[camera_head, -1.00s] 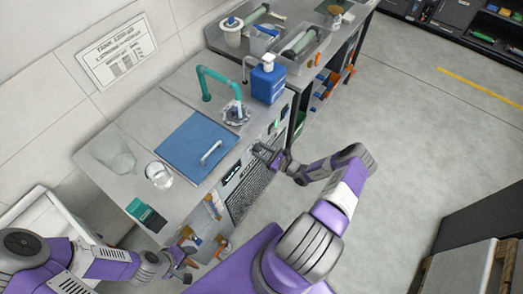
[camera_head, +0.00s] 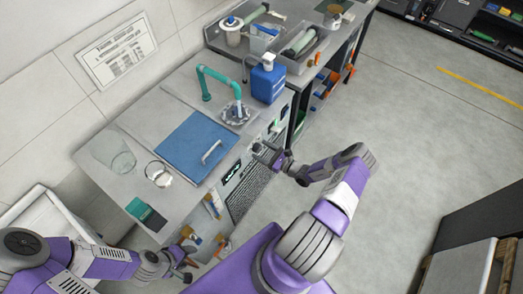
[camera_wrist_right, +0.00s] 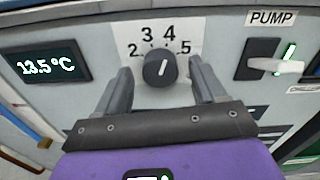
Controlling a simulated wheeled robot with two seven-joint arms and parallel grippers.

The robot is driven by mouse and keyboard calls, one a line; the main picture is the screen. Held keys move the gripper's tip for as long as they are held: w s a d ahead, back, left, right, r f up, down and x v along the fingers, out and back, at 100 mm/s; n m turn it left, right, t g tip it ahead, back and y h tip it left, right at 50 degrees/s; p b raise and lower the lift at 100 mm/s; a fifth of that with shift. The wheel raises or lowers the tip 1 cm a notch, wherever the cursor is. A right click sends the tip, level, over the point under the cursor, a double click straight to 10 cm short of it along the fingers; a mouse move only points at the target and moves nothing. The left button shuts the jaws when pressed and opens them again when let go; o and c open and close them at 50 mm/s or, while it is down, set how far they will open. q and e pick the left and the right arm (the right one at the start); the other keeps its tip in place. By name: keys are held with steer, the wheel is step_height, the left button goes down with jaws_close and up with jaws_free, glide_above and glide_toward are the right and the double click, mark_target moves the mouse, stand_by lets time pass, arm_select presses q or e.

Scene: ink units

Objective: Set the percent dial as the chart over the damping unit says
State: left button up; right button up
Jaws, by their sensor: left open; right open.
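A round black dial (camera_wrist_right: 158,69) with a white pointer line sits on the grey panel in the right wrist view. The numbers 2, 3, 4 and 5 show above it; the pointer leans slightly right of upright, roughly toward the 4. No percent sign is readable. My right gripper (camera_wrist_right: 161,74) is open, one finger on each side of the dial; I cannot tell whether they touch it. In the head view my right gripper (camera_head: 263,152) is at the unit's front. The wall chart (camera_head: 116,52) is too small to read. My left gripper (camera_head: 187,266) is open near the unit's near corner.
Left of the dial a display (camera_wrist_right: 46,67) reads 13.5 °C. Right of it is a PUMP switch (camera_wrist_right: 272,64) with a white lever. The counter holds a blue lid (camera_head: 196,147), a blue bottle (camera_head: 268,82) and a glass beaker (camera_head: 158,174).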

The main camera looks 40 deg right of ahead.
steer(key=v, duration=0.6)
steer(key=shift+s, duration=0.4)
steer(key=shift+d, duration=0.1)
